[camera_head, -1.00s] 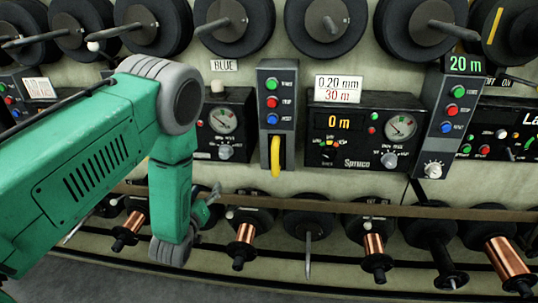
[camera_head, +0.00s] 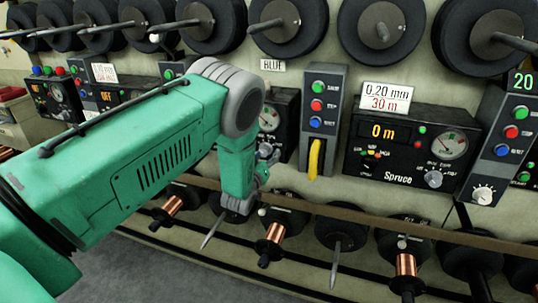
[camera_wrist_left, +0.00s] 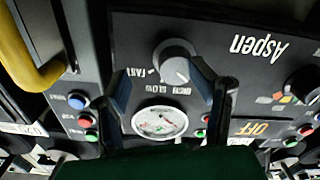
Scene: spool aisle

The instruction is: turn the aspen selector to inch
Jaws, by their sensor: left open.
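The Aspen panel (camera_wrist_left: 222,22) shows upside down in the left wrist view, with its name plate, an OFF display (camera_wrist_left: 262,128) and a gauge (camera_wrist_left: 160,122). Its grey selector knob (camera_wrist_left: 174,58) has FAST, SLOW and INCH printed around it; I cannot tell surely which word it points to. My left gripper (camera_wrist_left: 160,72) is open, its dark fingers on either side of the knob; contact is not clear. In the head view my left forearm covers much of that panel; its knob (camera_head: 265,150) shows just above the left gripper (camera_head: 262,174). My right gripper is out of view.
A grey button column (camera_head: 322,100) with a yellow lever (camera_head: 315,158) stands right beside the panel. The Spruce panel (camera_head: 400,150) reads 0 m farther right. Black spools (camera_head: 274,25) hang above; a rail (camera_head: 400,228) and copper spools (camera_head: 275,235) lie below.

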